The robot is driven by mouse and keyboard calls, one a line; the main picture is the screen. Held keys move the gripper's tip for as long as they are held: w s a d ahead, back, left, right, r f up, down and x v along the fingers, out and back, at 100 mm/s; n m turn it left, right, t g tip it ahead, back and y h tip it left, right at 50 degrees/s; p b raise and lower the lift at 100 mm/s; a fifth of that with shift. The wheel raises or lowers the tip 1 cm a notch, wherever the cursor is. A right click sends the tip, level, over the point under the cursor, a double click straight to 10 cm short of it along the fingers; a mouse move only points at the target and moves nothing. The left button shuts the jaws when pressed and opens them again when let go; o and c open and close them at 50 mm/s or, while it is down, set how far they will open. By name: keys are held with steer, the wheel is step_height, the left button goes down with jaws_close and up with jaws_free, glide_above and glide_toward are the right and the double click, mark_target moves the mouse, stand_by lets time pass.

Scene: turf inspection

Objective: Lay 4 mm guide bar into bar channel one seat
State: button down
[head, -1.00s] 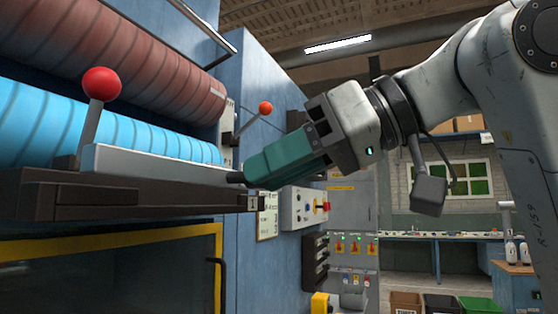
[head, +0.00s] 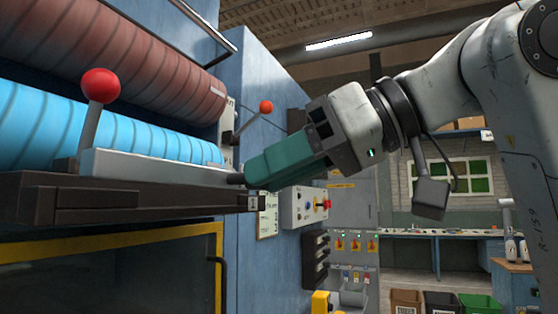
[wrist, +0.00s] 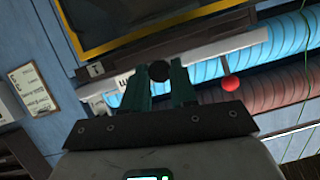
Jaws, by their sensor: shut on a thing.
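The guide bar is a long pale grey bar (head: 150,167) with a dark round knob at its right end. It lies along the top of a dark rail (head: 130,202) at the front of the machine; whether it is fully down in the rail's channel is hidden. My gripper (head: 243,179), with teal fingers, is at the bar's right end, shut on the knob. In the wrist view the black knob (wrist: 159,71) shows between my fingertips, and the pale bar (wrist: 225,48) runs off to the right beside the rail (wrist: 170,45).
Blue (head: 100,130) and brown (head: 110,45) rollers lie close behind the bar. A red-ball lever (head: 100,86) stands at its left part, another (head: 266,107) further right. A yellow-edged window (head: 130,236) is below the rail. A control panel (head: 303,207) is beyond my gripper.

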mark_target(239, 185)
steer(key=shift+w+a+p, duration=0.2)
steer(key=shift+a, duration=0.3)
steer(key=shift+w+a+p, duration=0.15)
steer(key=shift+a, duration=0.3)
steer(key=shift+w+a, duration=0.1)
steer(key=shift+a, duration=0.25)
steer(key=shift+w+a+p, duration=0.25)
steer(key=shift+a+p, duration=0.15)
steer(key=shift+a, duration=0.25)
steer(key=shift+w+a, duration=0.1)
steer(key=shift+a, duration=0.2)
steer(key=shift+a, duration=0.1)
steer(key=shift+f+b, duration=0.45)
steer(key=shift+f, duration=0.6)
stand_by(0.7)
steer(key=c, duration=0.8)
jaws_free()
